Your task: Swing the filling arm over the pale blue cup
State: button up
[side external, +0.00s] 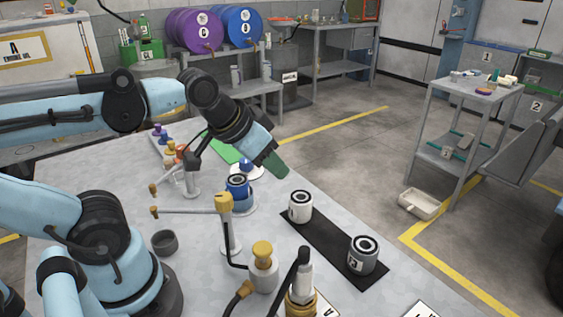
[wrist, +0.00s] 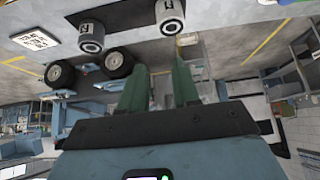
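A filling arm (side external: 188,210) with a yellow hub reaches left from an upright post on the grey table, in the side external view. Its brown-tipped end is near a dark grey cup (side external: 164,243). A second swing arm on a grey post (side external: 191,178) stands behind it. A blue can (side external: 237,188) stands behind the yellow hub; I cannot make out a clearly pale blue cup. My gripper (side external: 277,168) is above the table, right of the blue can and apart from it. In the wrist view its green fingers (wrist: 160,78) are spread with nothing between them.
Two white-and-grey cans (side external: 301,207) (side external: 363,255) stand on a black mat (side external: 325,246). A yellow-capped container (side external: 263,267) with a hose stands at the front. Small coloured-top items (side external: 168,147) line the table's back left. The floor beyond is mostly clear.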

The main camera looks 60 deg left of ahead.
jog(key=r, duration=0.8)
jog(key=shift+s+a, duration=0.15)
jog(key=shift+a, duration=0.05)
grip_shut()
jog(key=s+a+m+g+h, duration=0.25)
jog(key=s+m+g, duration=0.25)
jog(key=s+m, duration=0.5)
jog(key=s+a+m+g+h, duration=0.1)
jog(key=s+a+m+g, duration=0.4)
jog(key=m, duration=1)
notch_tip(320, 180, down, 15)
jog(key=shift+s+d+f+t, duration=0.15)
jog(key=shift+s+d+t, duration=0.15)
jog(key=shift+s, duration=0.1)
